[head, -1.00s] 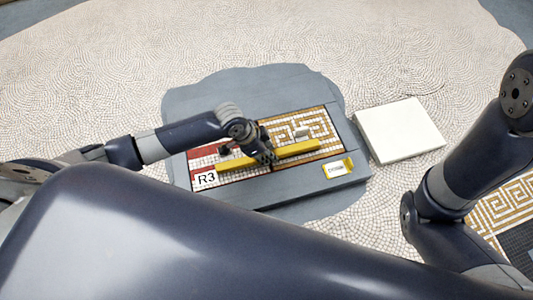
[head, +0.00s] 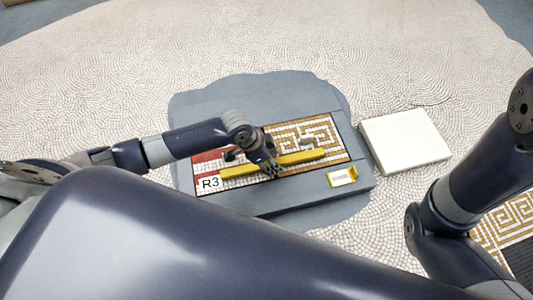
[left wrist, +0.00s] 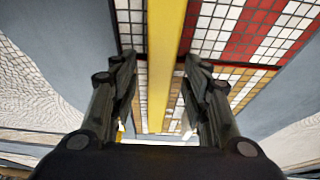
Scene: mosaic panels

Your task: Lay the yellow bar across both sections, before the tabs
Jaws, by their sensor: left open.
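The yellow bar (head: 298,157) lies across both mosaic sections, the red-and-white one (head: 207,156) on the left and the gold meander one (head: 335,145) on the right. Small tabs show behind it: a pale one (head: 306,142) on the right section and a dark one (head: 231,154) on the left. My left gripper (head: 270,170) is over the bar's middle. In the left wrist view the bar (left wrist: 166,40) runs between the open fingers (left wrist: 158,75), with a gap on both sides. My right gripper is out of view; only my right arm shows.
A bare white board (head: 405,138) lies to the right. Pebble-patterned mosaic floor surrounds them.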

